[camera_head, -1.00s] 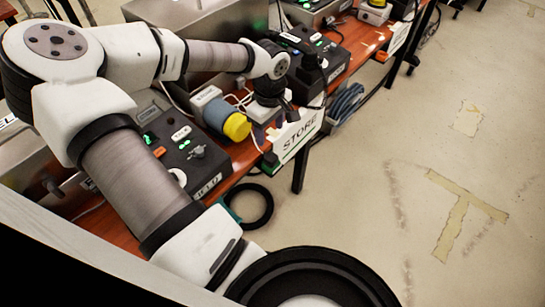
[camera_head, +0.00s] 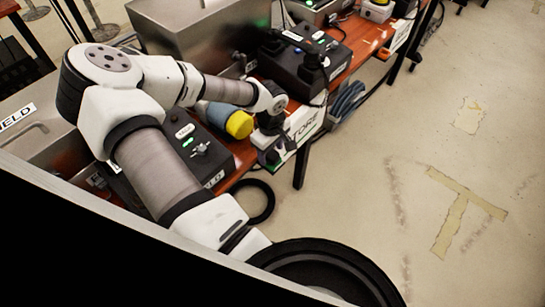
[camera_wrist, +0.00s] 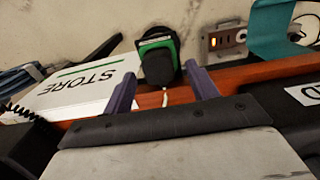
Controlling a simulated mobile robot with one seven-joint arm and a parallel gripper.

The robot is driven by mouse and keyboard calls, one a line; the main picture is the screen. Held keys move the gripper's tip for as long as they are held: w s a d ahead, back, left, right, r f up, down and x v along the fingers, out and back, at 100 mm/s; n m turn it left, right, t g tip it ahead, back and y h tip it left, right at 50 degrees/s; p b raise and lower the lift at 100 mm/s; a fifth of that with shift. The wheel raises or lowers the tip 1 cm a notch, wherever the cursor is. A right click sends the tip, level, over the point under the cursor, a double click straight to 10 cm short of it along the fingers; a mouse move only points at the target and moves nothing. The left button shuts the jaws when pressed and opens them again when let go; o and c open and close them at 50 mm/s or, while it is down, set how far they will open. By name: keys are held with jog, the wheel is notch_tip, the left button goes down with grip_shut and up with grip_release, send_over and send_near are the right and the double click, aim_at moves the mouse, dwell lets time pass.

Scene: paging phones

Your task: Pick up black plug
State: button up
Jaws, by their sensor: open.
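The black plug (camera_wrist: 158,66) shows in the wrist view at upper middle, a dark rounded block against a green-and-black box (camera_wrist: 152,40). My gripper (camera_wrist: 161,74) is open, with one purple finger to the left of the plug and one to the right. The plug appears between and slightly beyond the fingertips; I cannot tell whether either finger touches it. In the head view my gripper (camera_head: 273,140) is low over the table's front edge, beside the green-faced box (camera_head: 278,153). My wrist hides the plug there.
A wooden table edge (camera_wrist: 255,72) runs behind the fingers. A blue and yellow cylinder (camera_head: 238,122) lies near my forearm in the head view. The floor (camera_head: 380,200) to the right is open.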

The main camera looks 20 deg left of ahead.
jog(key=c, duration=1.1)
jog(key=shift+r, duration=0.1)
